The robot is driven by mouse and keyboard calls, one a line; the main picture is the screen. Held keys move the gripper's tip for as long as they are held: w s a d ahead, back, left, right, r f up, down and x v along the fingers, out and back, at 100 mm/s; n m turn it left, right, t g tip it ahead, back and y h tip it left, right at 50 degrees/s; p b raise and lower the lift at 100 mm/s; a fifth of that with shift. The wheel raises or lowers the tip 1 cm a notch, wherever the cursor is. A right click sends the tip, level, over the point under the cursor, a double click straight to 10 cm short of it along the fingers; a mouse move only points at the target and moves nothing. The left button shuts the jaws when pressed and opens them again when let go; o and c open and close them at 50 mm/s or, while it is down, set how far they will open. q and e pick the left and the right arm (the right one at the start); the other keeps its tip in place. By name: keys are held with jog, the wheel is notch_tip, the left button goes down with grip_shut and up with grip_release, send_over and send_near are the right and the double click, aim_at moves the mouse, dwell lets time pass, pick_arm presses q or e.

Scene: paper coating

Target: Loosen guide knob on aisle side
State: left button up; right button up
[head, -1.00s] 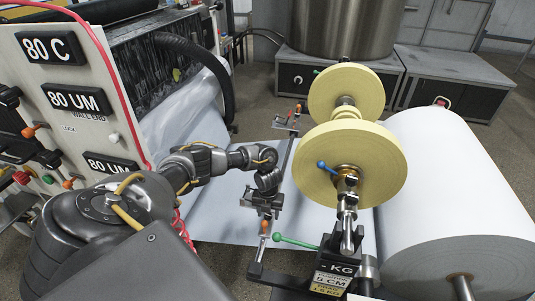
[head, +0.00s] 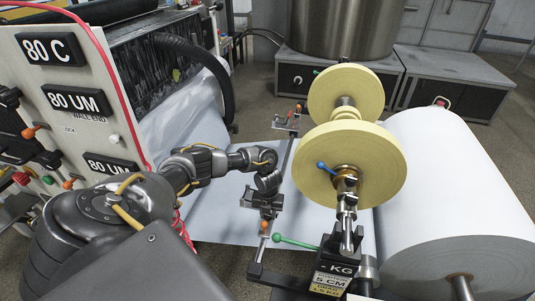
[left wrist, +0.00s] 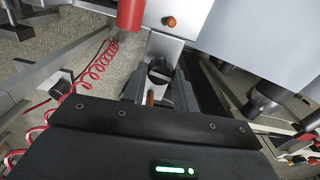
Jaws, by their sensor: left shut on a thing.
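The near-end guide (head: 250,203) is a small metal block on a rail beside the paper web. My left gripper (head: 265,205) reaches down over it and is shut on its knob, which the gripper mostly hides in the head view. In the left wrist view, a small orange-brown knob (left wrist: 150,97) shows at the fingers, just past the dark gripper body. Another orange piece (head: 264,227) sits on the near part of the rail. A second guide (head: 287,122) stands at the rail's far end. My right gripper is not in view.
Two yellow tape rolls (head: 375,165) sit on a shaft right of my gripper, with a blue lever (head: 322,166). A green-ended lever (head: 295,242) sticks out close by. A big white paper roll (head: 440,180) is at right; the control panel (head: 75,75) is at left.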

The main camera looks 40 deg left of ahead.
pick_arm(q)
jog(key=n+p, duration=0.2)
jog(key=n, duration=0.2)
jog(key=shift+r+n, duration=0.15)
jog(key=shift+n, duration=0.15)
jog(key=n+p, duration=0.2)
jog(key=n, duration=0.2)
jog(key=shift+p, duration=0.3)
jog(key=n+p, duration=0.2)
jog(key=n, duration=0.3)
jog(key=shift+a, duration=0.1)
jog(key=shift+n+p, duration=0.85)
jog(key=shift+n, duration=0.95)
jog(key=shift+a+f, duration=0.1)
jog(key=shift+f, duration=0.1)
jog(key=o, duration=1)
jog(key=shift+s, duration=0.1)
jog(key=shift+c, duration=0.2)
jog(key=shift+r, duration=0.1)
